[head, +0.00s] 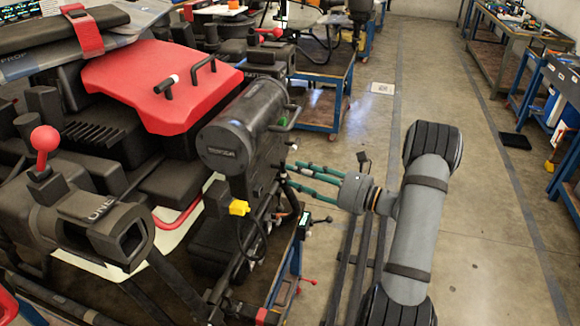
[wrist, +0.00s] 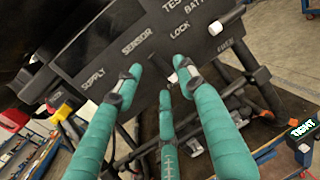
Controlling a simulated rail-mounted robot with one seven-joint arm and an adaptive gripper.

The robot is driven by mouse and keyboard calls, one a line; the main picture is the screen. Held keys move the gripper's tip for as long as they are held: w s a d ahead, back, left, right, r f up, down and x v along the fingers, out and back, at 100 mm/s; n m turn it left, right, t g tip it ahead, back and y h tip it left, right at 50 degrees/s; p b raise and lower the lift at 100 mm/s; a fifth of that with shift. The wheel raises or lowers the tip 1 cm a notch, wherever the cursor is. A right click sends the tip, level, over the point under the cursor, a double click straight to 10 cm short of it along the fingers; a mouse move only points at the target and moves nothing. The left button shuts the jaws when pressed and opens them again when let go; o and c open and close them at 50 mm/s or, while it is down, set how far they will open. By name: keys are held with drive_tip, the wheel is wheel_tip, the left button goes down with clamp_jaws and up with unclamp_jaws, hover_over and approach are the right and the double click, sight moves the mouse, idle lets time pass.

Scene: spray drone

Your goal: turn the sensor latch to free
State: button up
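My gripper (head: 291,172) has teal fingers with dark tips, spread apart, and reaches left toward the drone's side in the head view. In the wrist view my gripper (wrist: 158,78) stands in front of a dark panel (wrist: 110,60) lettered SUPPLY, SENSOR and LOCK, with a smaller word, perhaps FREE, to the right. A small pale and dark part (wrist: 184,74), possibly the sensor latch, shows below LOCK beside the right fingertip. The finger partly hides it, so I cannot tell its setting or whether I touch it. Nothing is visibly held.
A white-ended knob (wrist: 215,28) sticks out at the panel's upper right. A yellow connector (head: 239,207) and a black cylinder (head: 240,125) are near the gripper in the head view. A small device reading TIGHT (wrist: 303,130) is at lower right.

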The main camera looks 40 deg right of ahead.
sight(279, 167)
drive_tip(key=x, duration=0.3)
drive_tip(key=shift+p, duration=0.3)
drive_tip(key=shift+c, duration=0.8)
drive_tip(key=c, duration=0.7)
clamp_jaws()
